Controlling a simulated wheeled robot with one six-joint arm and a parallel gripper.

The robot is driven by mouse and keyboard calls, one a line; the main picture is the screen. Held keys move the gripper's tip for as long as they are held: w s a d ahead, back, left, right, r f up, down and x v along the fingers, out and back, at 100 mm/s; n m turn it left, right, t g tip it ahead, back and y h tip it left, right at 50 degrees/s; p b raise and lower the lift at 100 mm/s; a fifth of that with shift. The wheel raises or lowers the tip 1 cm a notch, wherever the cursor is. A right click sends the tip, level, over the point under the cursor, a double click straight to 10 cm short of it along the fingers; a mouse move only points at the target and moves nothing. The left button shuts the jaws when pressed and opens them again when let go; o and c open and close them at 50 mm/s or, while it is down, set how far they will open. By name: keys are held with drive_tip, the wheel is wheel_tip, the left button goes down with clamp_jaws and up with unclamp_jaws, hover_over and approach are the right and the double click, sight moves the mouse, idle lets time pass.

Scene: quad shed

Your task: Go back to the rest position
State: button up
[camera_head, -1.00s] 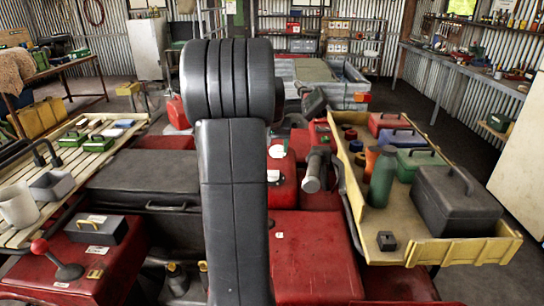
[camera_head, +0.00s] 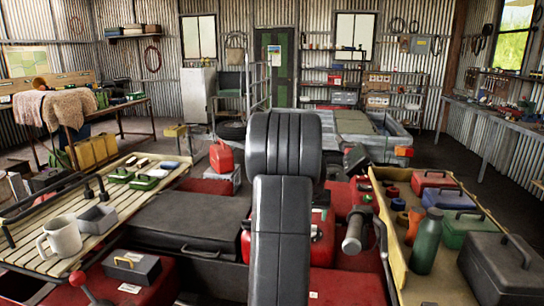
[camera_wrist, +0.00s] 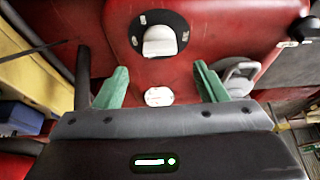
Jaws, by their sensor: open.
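My gripper (camera_wrist: 159,86) shows in the wrist view with its two green fingers spread apart and nothing between them. Beyond the fingers is a red surface (camera_wrist: 200,25) with a white knob on a black disc (camera_wrist: 159,40) and a small white round label (camera_wrist: 159,96). In the head view my dark arm stands upright in the middle, in front of the red vehicle body (camera_head: 345,285). My gripper is hidden in the head view.
A slatted rack (camera_head: 30,262) at left carries a mug (camera_head: 60,237), a grey bin (camera_head: 96,219) and green items. A yellow tray (camera_head: 388,222) at right holds a green bottle (camera_head: 425,243), a black toolbox (camera_head: 503,268) and several coloured boxes. A red can (camera_head: 221,157) stands behind.

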drive_tip(key=x, duration=0.6)
drive_tip(key=shift+f+p, duration=0.15)
drive_tip(key=shift+p, duration=0.2)
